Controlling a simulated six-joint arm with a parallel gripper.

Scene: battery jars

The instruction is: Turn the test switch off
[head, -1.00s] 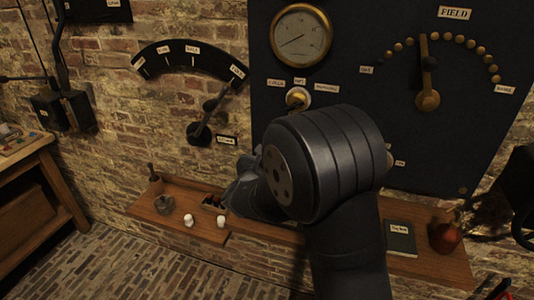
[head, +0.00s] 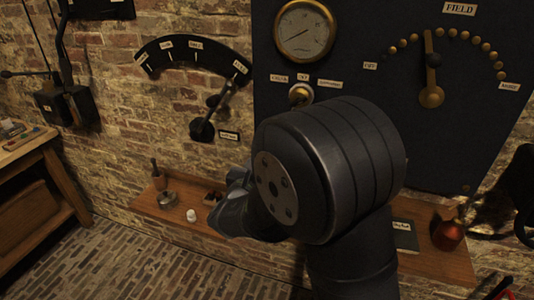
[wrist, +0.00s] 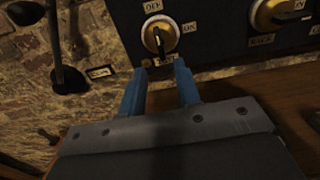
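The test switch (wrist: 160,35) is a round brass rotary switch with a dark handle, on a black panel near the top of the wrist view. An OFF label sits above it, an ON label to its right, and a label partly hidden by my fingers below it. The dark handle reaches from the centre downward; its exact setting is hard to tell. My gripper (wrist: 161,68) is open, its two blue fingers apart just below the switch with nothing visibly between them.
A second brass switch (wrist: 277,14) is right of the test switch. The head view shows a gauge (head: 305,31), a selector knob (head: 300,94), the FIELD dial handle (head: 431,95) and a wall lever (head: 203,128). A wooden shelf (head: 150,208) below holds small items and a red-brown jar (head: 447,235).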

